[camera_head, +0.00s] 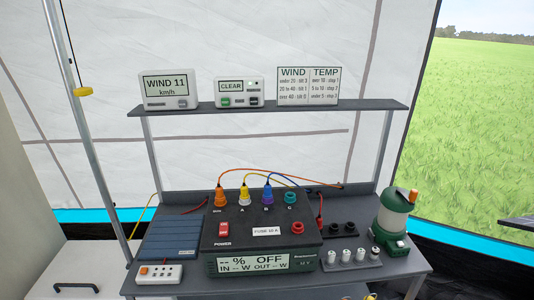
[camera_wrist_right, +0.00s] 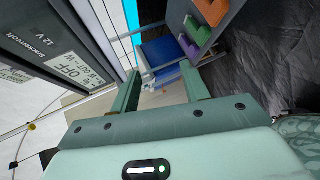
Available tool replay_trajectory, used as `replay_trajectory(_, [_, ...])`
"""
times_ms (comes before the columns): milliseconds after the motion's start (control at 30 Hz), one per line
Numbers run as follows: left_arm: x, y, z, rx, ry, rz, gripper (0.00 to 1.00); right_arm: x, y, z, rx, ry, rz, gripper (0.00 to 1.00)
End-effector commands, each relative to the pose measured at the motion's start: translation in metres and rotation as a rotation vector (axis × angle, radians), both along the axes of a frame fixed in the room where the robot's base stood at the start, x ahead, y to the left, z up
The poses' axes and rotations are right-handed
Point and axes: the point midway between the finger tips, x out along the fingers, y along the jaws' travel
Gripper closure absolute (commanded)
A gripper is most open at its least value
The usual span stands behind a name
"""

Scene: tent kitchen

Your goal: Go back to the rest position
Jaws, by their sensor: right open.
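My right gripper (camera_wrist_right: 161,76) shows in the right wrist view, its two green fingers apart with nothing between them. Beyond the fingers are pale floor and a blue object (camera_wrist_right: 160,52) lower down, apart from them. The dark power box (camera_wrist_right: 65,45) is at the upper left of that view, to the left of the fingers. My left gripper is in neither view. In the head view neither gripper shows clearly.
In the head view the power box (camera_head: 263,242) stands on a grey bench (camera_head: 150,289), with a green lantern (camera_head: 393,222) at right and a white socket strip (camera_head: 159,274) at left. A shelf (camera_head: 300,107) with displays spans above. A pole (camera_head: 92,130) stands at left.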

Motion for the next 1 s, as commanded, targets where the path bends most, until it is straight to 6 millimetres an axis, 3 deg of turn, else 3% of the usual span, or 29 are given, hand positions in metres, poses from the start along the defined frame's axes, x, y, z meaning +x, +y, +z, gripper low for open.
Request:
replay_trajectory(33, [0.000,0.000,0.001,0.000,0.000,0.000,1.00,-0.027,-0.012,-0.034,0.066,0.140,-0.166,0.54])
replay_trajectory(100, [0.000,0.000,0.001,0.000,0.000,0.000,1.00,-0.069,-0.032,-0.079,0.144,0.328,-0.394,0.54])
replay_trajectory(167, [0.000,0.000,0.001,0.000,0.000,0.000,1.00,-0.110,-0.047,-0.113,0.194,0.474,-0.573,0.54])
replay_trajectory(300, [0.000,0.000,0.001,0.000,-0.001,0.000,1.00,-0.221,-0.073,-0.175,0.276,0.776,-0.955,0.54])
replay_trajectory(400, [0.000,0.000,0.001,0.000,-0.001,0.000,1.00,-0.306,-0.083,-0.204,0.305,0.963,-1.206,0.54])
replay_trajectory(500, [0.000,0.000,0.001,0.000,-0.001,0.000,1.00,-0.384,-0.087,-0.219,0.316,1.114,-1.424,0.54])
replay_trajectory(600, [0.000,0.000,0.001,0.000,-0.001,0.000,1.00,-0.445,-0.086,-0.225,0.317,1.222,-1.590,0.54])
replay_trajectory(700, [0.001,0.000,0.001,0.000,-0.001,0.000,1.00,-0.484,-0.085,-0.225,0.313,1.287,-1.699,0.54])
replay_trajectory(800, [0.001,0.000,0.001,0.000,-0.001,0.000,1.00,-0.503,-0.083,-0.225,0.310,1.318,-1.751,0.54])
replay_trajectory(1000, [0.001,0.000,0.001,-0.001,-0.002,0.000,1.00,-0.506,-0.083,-0.225,0.309,1.324,-1.762,0.54])
